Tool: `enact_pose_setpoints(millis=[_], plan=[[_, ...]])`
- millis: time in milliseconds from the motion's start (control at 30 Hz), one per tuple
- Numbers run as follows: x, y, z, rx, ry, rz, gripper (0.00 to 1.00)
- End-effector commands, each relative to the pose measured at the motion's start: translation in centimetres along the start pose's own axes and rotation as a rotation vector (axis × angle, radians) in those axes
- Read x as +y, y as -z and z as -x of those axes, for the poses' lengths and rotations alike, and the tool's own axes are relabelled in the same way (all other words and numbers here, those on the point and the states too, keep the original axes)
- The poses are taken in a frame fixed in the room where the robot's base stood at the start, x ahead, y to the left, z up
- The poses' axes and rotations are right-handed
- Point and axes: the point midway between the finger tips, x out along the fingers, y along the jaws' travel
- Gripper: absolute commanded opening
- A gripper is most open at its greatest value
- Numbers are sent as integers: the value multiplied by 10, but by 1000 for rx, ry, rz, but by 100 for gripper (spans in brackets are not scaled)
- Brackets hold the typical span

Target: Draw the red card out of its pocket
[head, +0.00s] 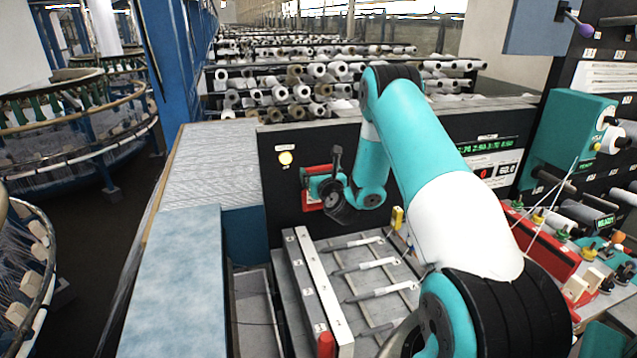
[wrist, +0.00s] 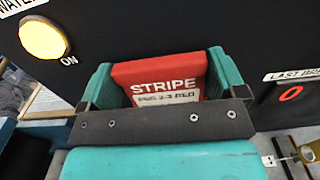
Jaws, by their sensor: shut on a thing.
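The red card (wrist: 160,75) shows in the wrist view, with "STRIPE" in white on it and a white label below ending in "RED". My gripper (wrist: 158,82) has its teal fingers on the card's left and right sides and is shut on it. The dark bar of my gripper hides the card's lower part. In the head view my gripper (head: 324,186) is at the black panel (head: 280,205), with red (head: 316,170) showing around it.
A lit yellow lamp (head: 285,158) is on the panel, left of my gripper. A tray with several white-bodied tools (head: 378,264) lies below. A pale blue box top (head: 180,280) is at left. Teal and red fittings (head: 550,250) crowd the right side.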

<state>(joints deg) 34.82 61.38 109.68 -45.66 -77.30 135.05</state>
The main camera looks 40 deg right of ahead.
Motion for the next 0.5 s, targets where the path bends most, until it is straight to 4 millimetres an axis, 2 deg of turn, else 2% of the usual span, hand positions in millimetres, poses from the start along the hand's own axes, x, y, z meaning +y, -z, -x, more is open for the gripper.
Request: enact_pose_setpoints(millis=[167, 500], plan=[[0, -5, 0, 0, 0, 0, 61], [0, -41, 0, 0, 0, 0, 61]])
